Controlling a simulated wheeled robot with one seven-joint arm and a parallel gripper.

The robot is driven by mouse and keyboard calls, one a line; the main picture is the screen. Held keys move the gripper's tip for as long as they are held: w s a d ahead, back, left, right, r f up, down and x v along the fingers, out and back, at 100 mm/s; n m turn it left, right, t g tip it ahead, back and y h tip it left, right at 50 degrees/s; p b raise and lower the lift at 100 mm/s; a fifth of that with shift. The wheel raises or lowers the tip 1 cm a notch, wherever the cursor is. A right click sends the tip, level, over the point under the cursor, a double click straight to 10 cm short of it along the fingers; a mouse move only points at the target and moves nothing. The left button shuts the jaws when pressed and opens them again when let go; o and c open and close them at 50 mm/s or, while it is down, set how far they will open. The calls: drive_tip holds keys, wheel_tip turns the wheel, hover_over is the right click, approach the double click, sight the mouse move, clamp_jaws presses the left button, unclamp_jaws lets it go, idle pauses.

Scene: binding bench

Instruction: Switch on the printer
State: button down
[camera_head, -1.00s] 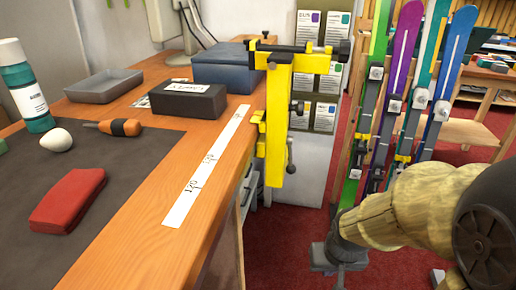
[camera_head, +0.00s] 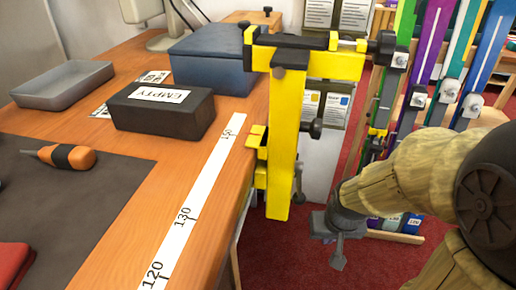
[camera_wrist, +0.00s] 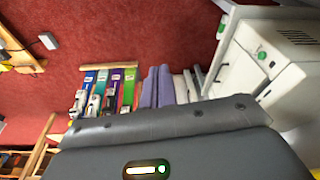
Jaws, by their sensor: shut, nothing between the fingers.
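I cannot make out a printer for sure in either view. In the wrist view a white boxy unit (camera_wrist: 245,65) with round green marks and a vented part stands at the right. I cannot tell whether it is the printer, and no lettering on it is readable. My gripper (camera_head: 338,258) hangs in the head view right of the yellow clamp, over the red floor, with its fingers together and empty. It is apart from the bench. A grey body with a lit white and yellow-green slot fills the bottom of the wrist view.
The yellow clamp (camera_head: 285,140) juts from the bench edge (camera_head: 225,200) beside my arm. A black box marked EMPTY (camera_head: 160,115), a blue box (camera_head: 210,65), a grey tray (camera_head: 62,88) and a screwdriver (camera_head: 68,156) are on the bench. Skis (camera_head: 425,70) stand behind my arm.

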drive_tip(key=w+a+f+m+t+y+b, duration=0.1)
drive_tip(key=w+f+m+t+b, duration=0.2)
drive_tip(key=w, duration=1.3)
drive_tip(key=w+f+m+t+y+b, duration=0.1)
drive_tip(key=w+f+m+t+b, duration=0.3)
drive_tip(key=w, duration=1.2)
drive_tip(key=w+a+f+m+t+y+b, duration=0.1)
drive_tip(key=w+a+f+t+y, duration=0.1)
drive_tip(key=w+f+y, duration=0.3)
drive_tip(key=w+a+f+m+t+y+b, duration=0.1)
drive_tip(key=w+a+f+t+y, duration=0.1)
drive_tip(key=w+a+f+y, duration=0.2)
drive_tip(key=w+f, duration=0.2)
drive_tip(key=w, duration=0.2)
drive_tip(key=shift+a+f+m+y, duration=0.3)
drive_tip(key=shift+a+m+y, duration=0.05)
drive_tip(key=shift+m+y, duration=0.05)
drive_tip(key=shift+a+b, duration=0.1)
drive_tip(key=shift+b, duration=0.2)
drive_tip(key=s+a+b+x, duration=0.1)
drive_tip(key=a+b+x, duration=0.1)
drive_tip(key=b+x, duration=0.6)
drive_tip(key=shift+s+a+x, duration=0.2)
drive_tip(key=shift+a+x, duration=0.05)
drive_tip(key=shift+x, duration=1.8)
